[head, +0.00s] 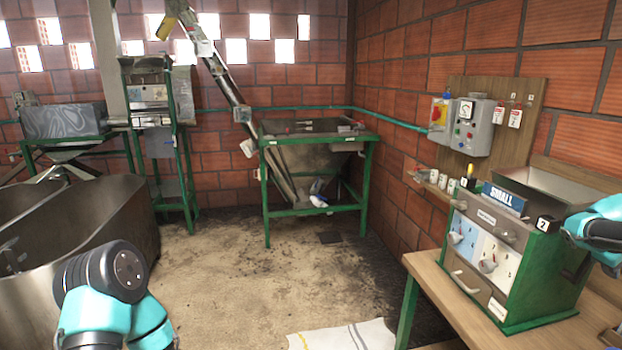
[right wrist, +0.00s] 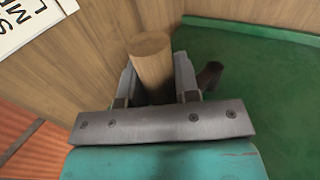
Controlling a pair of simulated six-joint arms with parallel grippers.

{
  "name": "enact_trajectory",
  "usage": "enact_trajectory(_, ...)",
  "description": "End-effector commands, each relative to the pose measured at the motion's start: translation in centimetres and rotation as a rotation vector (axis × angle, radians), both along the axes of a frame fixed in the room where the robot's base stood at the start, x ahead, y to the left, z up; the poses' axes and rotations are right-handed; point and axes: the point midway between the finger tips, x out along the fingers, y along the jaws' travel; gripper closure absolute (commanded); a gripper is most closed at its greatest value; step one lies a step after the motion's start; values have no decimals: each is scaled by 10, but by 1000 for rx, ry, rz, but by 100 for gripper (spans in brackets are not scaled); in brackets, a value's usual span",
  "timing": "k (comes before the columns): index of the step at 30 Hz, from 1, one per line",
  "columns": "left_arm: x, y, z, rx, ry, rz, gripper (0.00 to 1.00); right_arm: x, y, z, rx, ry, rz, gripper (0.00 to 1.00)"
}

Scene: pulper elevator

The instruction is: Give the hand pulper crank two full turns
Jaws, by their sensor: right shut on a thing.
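The hand pulper (head: 520,255) is a green-framed box with a metal hopper on the wooden table at the right of the head view. Its front carries levers and a "SMALL" sign. In the right wrist view my right gripper (right wrist: 154,68) is shut on the round wooden crank handle (right wrist: 151,47), one finger on each side. A dark metal stub (right wrist: 210,75) shows beside the right finger, before a green surface. In the head view my right arm covers the pulper's right side, and the crank is hidden. Only links of my left arm show; its gripper is out of view.
A control box (head: 475,126) hangs on a wooden board on the brick wall behind the pulper. A green-framed metal hopper stand (head: 318,165) stands at the back. Metal tanks (head: 115,215) fill the left. A pale cloth (head: 345,336) lies on the floor, which is otherwise open in the middle.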

Motion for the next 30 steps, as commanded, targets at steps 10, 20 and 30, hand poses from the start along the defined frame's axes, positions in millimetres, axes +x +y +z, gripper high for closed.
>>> enact_trajectory(10, 0, 0, 0, 0, 0, 0, 31, -6, 32, 0, 6, 5, 0, 90)
enact_trajectory(20, 0, 0, 0, 0, 0, 0, 31, -6, 33, -1, 6, 5, 0, 90)
enact_trajectory(30, 0, 0, 0, 0, 0, 0, 31, -12, 61, -9, 6, 5, 2, 89)
